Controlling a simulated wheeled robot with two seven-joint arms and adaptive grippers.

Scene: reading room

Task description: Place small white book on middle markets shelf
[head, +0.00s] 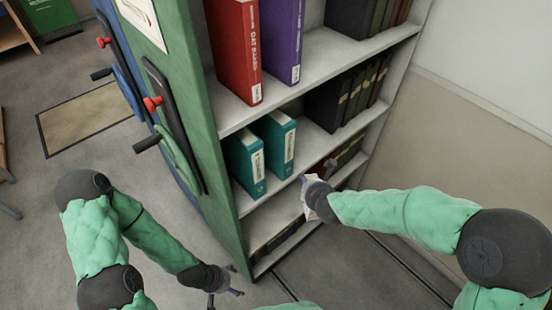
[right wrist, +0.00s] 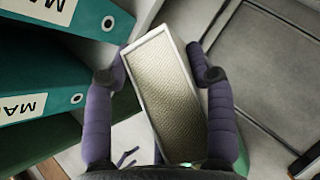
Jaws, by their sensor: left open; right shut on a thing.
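The small white book (right wrist: 163,95) is between the two fingers of my right gripper (right wrist: 160,76) in the right wrist view. Its pale page edges and white cover rims face the camera, and it is tilted. In the head view my right gripper (head: 309,187) is at the open front of the bookcase, just right of two teal binders (head: 275,143) on the middle shelf (head: 286,190). The book is mostly hidden there by the gripper. Binder labels beginning "MA" show in the wrist view. My left gripper (head: 223,291) is open and empty, low by the bookcase's near end.
A red binder (head: 233,50) and a purple binder (head: 282,40) stand on the shelf above. Bare floor lies in front.

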